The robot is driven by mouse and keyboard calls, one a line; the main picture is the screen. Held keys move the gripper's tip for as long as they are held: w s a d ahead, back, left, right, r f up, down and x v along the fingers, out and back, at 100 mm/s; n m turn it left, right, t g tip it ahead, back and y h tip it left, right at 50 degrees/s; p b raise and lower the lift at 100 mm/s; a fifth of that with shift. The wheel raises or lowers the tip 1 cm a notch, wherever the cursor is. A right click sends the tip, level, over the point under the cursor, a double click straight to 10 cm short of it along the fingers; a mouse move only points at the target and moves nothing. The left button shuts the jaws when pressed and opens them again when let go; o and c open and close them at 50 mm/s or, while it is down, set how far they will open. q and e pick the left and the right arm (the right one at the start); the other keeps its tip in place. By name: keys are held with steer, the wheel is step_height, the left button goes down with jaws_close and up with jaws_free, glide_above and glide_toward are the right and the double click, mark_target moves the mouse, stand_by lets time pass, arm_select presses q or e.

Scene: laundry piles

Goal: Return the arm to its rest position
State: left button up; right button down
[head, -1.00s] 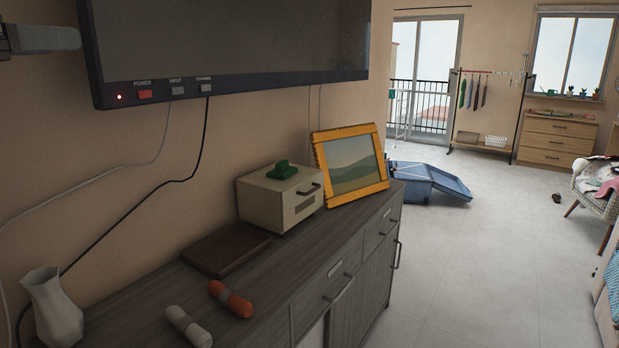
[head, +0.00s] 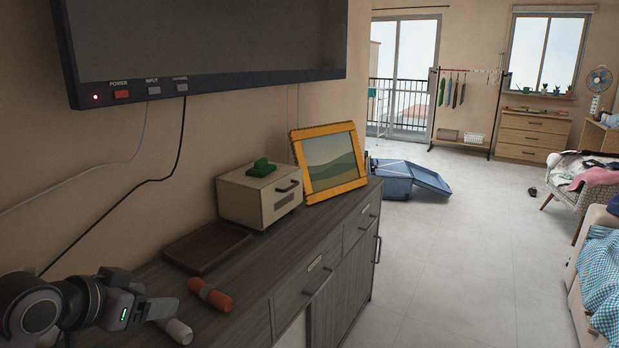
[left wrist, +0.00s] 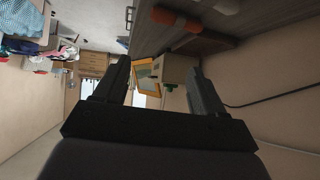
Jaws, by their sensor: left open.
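My left gripper (head: 160,308) is at the lower left of the head view, over the near end of the grey wooden sideboard (head: 285,283). It points right, in front of part of a white roll (head: 178,331). In the left wrist view my left gripper (left wrist: 158,75) shows two dark fingers spread apart with nothing between them. My left arm's wrist fills the corner of the head view and hides the near left part of the sideboard. My right gripper is in neither view.
A wall TV (head: 200,45) hangs above. On the sideboard are an orange roll (head: 210,294), a dark flat slab (head: 205,248), a cream box (head: 258,197) and a yellow-framed picture (head: 329,162). Clear floor (head: 445,265) lies right, beside a bed (head: 590,280).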

arm_select(q)
steer(key=s+d+f+g+y, duration=0.1)
steer(key=s+d+f+g, duration=0.2)
steer(key=s+f, duration=1)
steer(key=s+f+n+g+y, duration=0.15)
steer(key=s+f, duration=0.25)
steer(key=s, duration=0.4)
steer(key=s+f+n+g+y, duration=0.1)
steer(key=s+f+g, duration=0.15)
steer(key=s, duration=0.55)
steer(key=w+d+f+t+h+p, duration=0.2)
steer(key=w+d+f+t, duration=0.1)
steer(key=w+f+t, duration=0.4)
steer(key=shift+d+p, duration=0.15)
steer(key=shift+p, duration=0.25)
steer(key=shift+w+m+t+h, duration=0.1)
steer(key=shift+m+t+h, duration=0.15)
steer(key=shift+t, duration=0.05)
